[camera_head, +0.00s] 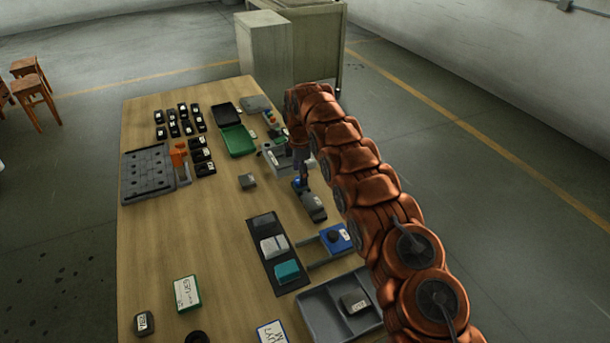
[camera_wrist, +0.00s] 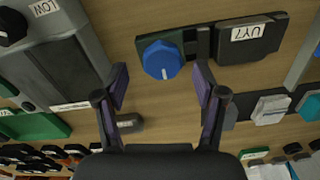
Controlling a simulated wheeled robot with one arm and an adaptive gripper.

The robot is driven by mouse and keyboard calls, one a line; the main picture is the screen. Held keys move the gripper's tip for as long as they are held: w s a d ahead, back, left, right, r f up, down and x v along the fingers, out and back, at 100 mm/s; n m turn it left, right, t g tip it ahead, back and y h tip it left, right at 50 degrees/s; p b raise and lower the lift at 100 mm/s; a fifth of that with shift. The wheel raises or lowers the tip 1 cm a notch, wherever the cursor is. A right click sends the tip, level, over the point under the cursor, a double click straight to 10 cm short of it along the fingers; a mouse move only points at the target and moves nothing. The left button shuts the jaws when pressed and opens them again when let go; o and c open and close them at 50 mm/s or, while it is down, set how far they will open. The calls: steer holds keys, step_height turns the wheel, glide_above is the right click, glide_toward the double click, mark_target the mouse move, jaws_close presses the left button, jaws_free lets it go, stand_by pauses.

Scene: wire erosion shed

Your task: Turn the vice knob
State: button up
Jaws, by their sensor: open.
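The vice knob (camera_wrist: 161,60) is a round blue knob with a pale mark, on the end of a dark grey vice (camera_wrist: 251,38) labelled UY7. In the head view the vice (camera_head: 314,207) lies right of the table's middle, and the blue knob (camera_head: 299,184) shows partly under my arm's end. My gripper (camera_wrist: 160,76) is open and empty, its two fingers apart on either side of the knob in the wrist view. I see no finger touching it; the height gap is hard to judge. My arm hides much of the gripper in the head view.
A grey machine (camera_wrist: 62,65) labelled LOW stands left of the knob in the wrist view. The wooden table (camera_head: 205,240) also holds a grey tray (camera_head: 322,311), a blue block with a dark knob (camera_head: 336,238), a green box (camera_head: 237,140) and a dark mat (camera_head: 291,284).

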steer(key=shift+f, duration=0.9)
